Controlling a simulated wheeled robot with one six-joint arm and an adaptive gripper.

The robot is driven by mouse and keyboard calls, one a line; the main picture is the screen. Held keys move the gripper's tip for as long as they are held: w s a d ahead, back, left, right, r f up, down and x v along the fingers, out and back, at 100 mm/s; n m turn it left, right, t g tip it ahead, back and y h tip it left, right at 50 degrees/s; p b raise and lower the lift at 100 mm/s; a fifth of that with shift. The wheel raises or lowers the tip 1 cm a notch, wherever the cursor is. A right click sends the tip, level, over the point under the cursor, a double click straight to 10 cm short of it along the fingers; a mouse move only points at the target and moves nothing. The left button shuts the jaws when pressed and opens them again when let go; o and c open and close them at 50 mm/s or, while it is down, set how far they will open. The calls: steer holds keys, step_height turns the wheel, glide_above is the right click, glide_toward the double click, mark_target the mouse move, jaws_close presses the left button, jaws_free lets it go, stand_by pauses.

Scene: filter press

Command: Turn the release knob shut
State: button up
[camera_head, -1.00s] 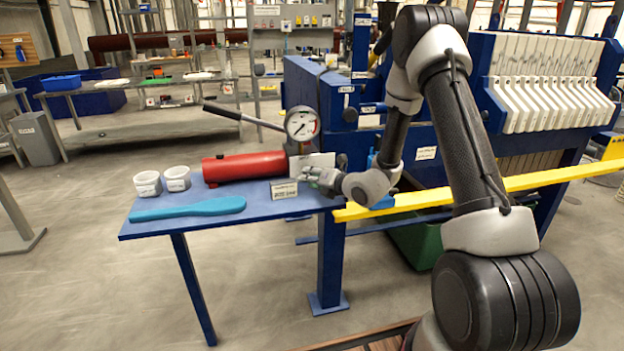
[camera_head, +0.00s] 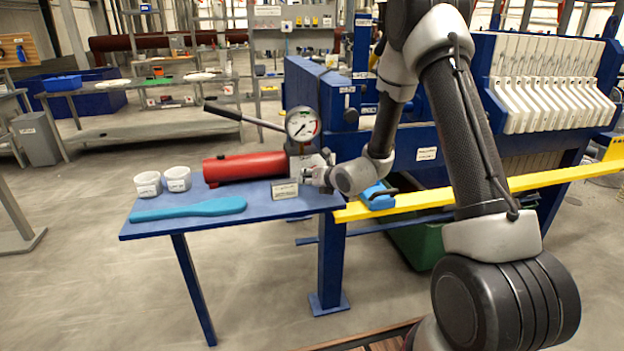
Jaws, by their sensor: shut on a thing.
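A red hydraulic hand pump (camera_head: 245,167) lies on a small blue table (camera_head: 160,229). At its right end is a grey block with a round pressure gauge (camera_head: 302,124) on top. My gripper (camera_head: 312,175) is at the right end of this block, fingers pointing left. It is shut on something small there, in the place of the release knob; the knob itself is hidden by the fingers. A small label plate (camera_head: 284,190) stands just in front of the block.
The pump's lever (camera_head: 240,117) sticks up to the left. Two white cups (camera_head: 148,184) and a teal paddle (camera_head: 188,210) lie on the table's left. A yellow beam (camera_head: 440,197) carries a blue item (camera_head: 377,197) beside my wrist. The blue filter press stands behind my arm.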

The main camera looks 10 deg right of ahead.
steer(key=shift+a+n+h, duration=0.1)
steer(key=shift+n+h, duration=0.5)
steer(key=o, duration=0.7)
steer(key=shift+o, duration=0.2)
steer(key=v, duration=1.2)
steer(key=shift+w+r, duration=0.1)
steer(key=shift+r, duration=0.05)
